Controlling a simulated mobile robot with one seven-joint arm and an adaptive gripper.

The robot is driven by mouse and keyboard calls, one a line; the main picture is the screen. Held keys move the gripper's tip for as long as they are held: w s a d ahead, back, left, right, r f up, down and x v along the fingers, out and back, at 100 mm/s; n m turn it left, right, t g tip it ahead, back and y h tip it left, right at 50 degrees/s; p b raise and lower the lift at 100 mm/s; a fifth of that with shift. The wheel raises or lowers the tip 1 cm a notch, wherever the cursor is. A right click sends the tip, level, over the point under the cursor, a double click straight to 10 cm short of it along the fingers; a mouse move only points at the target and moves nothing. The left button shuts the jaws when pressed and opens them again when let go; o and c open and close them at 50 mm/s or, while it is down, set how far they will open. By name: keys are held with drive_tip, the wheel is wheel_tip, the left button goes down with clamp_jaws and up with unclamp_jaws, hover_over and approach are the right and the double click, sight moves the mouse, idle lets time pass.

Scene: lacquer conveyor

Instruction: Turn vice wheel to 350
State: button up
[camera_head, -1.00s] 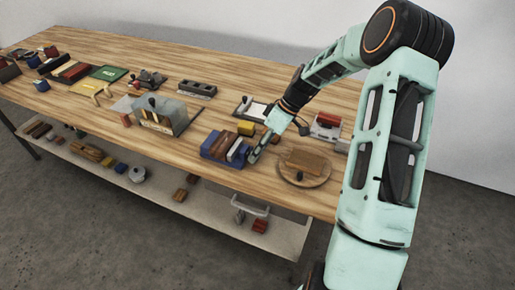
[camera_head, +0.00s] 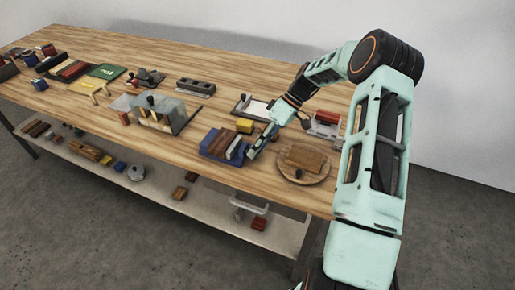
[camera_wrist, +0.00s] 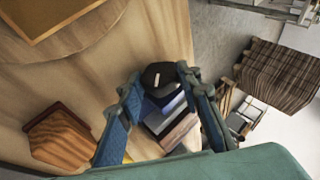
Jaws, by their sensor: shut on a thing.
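The vice (camera_head: 212,146) is a blue block near the front edge of the bench, with several upright slabs (camera_head: 234,150) in dark, white and brown in it. In the wrist view the slabs (camera_wrist: 172,128) show between my fingers. The vice wheel (camera_wrist: 160,78) is a black rounded knob with a small pale mark. My gripper (camera_wrist: 160,84) is around it, one blue finger on each side, shut on it. In the head view my gripper (camera_head: 254,150) is at the right end of the vice and hides the wheel. The mark is too small to read an angle.
A round wooden board (camera_head: 304,174) with a brown block lies close to the right of my gripper. A yellow block (camera_head: 245,126) stands behind the vice. A grey stand (camera_head: 160,112) is to the left. Bare bench lies in front of that stand.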

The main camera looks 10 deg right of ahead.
drive_tip(key=o, duration=1.2)
drive_tip(key=shift+c, duration=0.2)
drive_tip(key=shift+s+a+r+n+t+h, duration=0.1)
drive_tip(key=shift+s+n+t+h, duration=0.05)
drive_tip(key=shift+t+h, duration=0.45)
drive_tip(key=shift+s+a+r+n+t+h, duration=0.1)
drive_tip(key=shift+n+t+h, duration=0.05)
drive_tip(key=shift+t+h, duration=0.4)
drive_tip(key=t+h+b, duration=0.2)
drive_tip(key=t+b, duration=0.1)
drive_tip(key=n+t+h+b, duration=0.1)
drive_tip(key=t, duration=0.1)
drive_tip(key=shift+s+a+f+b, duration=0.25)
drive_tip(key=shift+s+b, duration=0.05)
drive_tip(key=shift+s, duration=0.1)
drive_tip(key=p+v, duration=0.1)
drive_tip(key=v, duration=1)
drive_tip(key=shift+a+r, duration=0.15)
drive_tip(key=shift+a, duration=0.05)
drive_tip(key=shift+w, duration=0.1)
